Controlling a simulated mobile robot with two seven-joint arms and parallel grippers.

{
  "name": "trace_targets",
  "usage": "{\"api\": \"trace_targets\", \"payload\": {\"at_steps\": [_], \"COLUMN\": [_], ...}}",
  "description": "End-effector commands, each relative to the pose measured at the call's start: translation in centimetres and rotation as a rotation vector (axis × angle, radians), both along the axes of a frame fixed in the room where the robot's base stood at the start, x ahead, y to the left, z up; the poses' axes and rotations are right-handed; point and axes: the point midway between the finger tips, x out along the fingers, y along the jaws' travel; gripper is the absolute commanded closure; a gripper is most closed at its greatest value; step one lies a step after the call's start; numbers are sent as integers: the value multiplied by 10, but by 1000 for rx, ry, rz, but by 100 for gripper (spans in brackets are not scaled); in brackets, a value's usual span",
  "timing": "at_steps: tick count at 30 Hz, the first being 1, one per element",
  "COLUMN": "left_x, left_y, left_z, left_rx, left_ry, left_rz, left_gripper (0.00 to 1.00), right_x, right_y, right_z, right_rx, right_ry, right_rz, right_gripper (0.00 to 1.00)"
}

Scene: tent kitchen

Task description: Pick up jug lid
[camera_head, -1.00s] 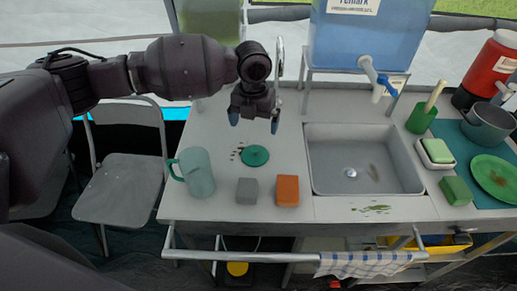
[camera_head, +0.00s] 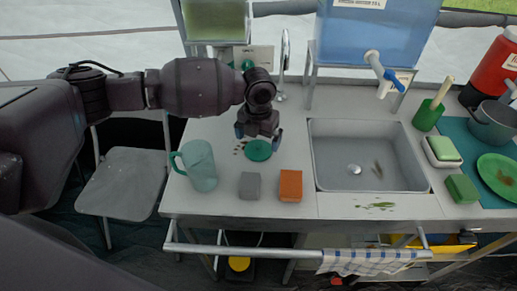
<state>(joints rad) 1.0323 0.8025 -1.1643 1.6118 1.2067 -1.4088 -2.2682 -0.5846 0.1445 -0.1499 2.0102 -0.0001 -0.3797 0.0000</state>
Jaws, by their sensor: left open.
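The jug lid (camera_head: 258,151) is a round dark green disc lying flat on the counter, left of the sink. A translucent green jug (camera_head: 201,168) with a handle on its left stands to the left of the lid. My left gripper (camera_head: 258,137) points down just above the far side of the lid, with its two blue-tipped fingers apart and nothing between them. I cannot tell whether the fingers touch the lid. My right gripper is not in view.
A grey block (camera_head: 250,185) and an orange block (camera_head: 290,186) sit in front of the lid. The sink (camera_head: 366,160) is to the right, with a blue water container (camera_head: 372,35) behind it. Dark crumbs lie left of the lid. A towel (camera_head: 368,261) hangs on the front rail.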

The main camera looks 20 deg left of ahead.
Motion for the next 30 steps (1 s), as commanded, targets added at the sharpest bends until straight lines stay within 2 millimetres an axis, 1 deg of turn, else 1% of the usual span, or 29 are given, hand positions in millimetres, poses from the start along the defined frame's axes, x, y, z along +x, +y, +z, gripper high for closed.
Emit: {"api": "trace_targets", "payload": {"at_steps": [1,3,6,13,14,21,30], "left_x": [0,0,0,0,0,0,0], "left_y": [-1,0,-1,-1,-1,-1,0], "left_z": [-10,-20,-29,-31,-31,-31,-30], "left_rx": [0,1,0,0,0,0,0], "left_ry": [3,3,2,-1,0,0,0], "left_rz": [1,1,1,1,1,1,1], "left_gripper": [0,0,0,0,2,38,39], "right_x": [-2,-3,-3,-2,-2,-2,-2], "right_y": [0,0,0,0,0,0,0], "right_z": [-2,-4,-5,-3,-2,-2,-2], "right_rx": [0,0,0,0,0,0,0], "right_ry": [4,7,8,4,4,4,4], "right_rz": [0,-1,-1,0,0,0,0], "right_gripper": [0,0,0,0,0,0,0]}}
